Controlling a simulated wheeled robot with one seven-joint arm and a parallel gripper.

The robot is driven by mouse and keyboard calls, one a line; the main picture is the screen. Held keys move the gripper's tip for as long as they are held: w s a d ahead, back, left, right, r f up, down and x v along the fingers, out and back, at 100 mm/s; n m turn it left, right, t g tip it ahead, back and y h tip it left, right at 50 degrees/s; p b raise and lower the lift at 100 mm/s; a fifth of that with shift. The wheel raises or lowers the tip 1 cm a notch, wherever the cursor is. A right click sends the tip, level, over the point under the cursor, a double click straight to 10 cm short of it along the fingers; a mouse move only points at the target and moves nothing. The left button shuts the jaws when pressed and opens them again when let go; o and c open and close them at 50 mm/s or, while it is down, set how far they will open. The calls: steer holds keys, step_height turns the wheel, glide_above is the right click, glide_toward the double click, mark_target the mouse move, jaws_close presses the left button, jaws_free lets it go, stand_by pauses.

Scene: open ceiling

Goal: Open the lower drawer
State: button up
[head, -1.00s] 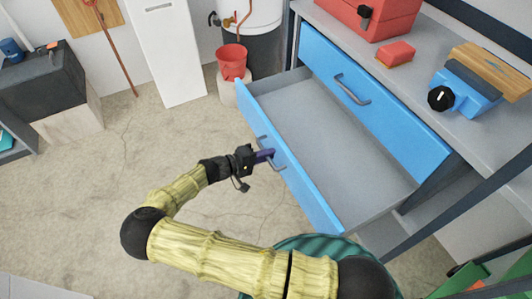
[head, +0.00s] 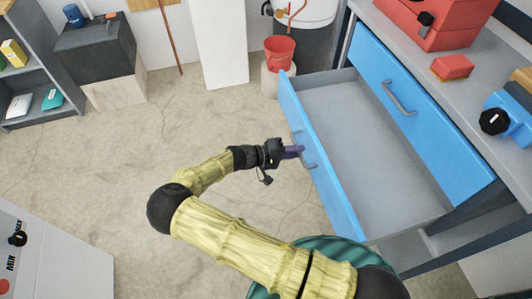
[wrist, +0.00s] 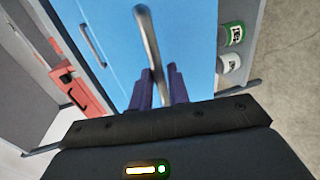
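The lower drawer (head: 390,140) is a blue-fronted grey drawer pulled well out of the workbench, and its inside looks empty. Its front (head: 335,190) carries a grey bar handle (head: 305,150), which also shows in the wrist view (wrist: 147,35). My gripper (head: 295,152) is at this handle, outside the drawer front. In the wrist view, the purple fingers of my gripper (wrist: 161,88) stand on both sides of the bar and close on it. The exact contact is partly hidden. The upper drawer (head: 410,100) is shut above it.
A red bucket (head: 280,50) stands beyond the drawer's far end. A green ribbed bin (head: 330,250) lies near my arm, by the drawer's near end. A red toolbox (head: 435,22) sits on the benchtop (head: 415,55). The concrete floor (head: 120,165) left of the drawer is clear.

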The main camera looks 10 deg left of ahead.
steer(key=v, duration=1.6)
steer(key=shift+p, duration=0.3)
steer(key=shift+f, duration=0.15)
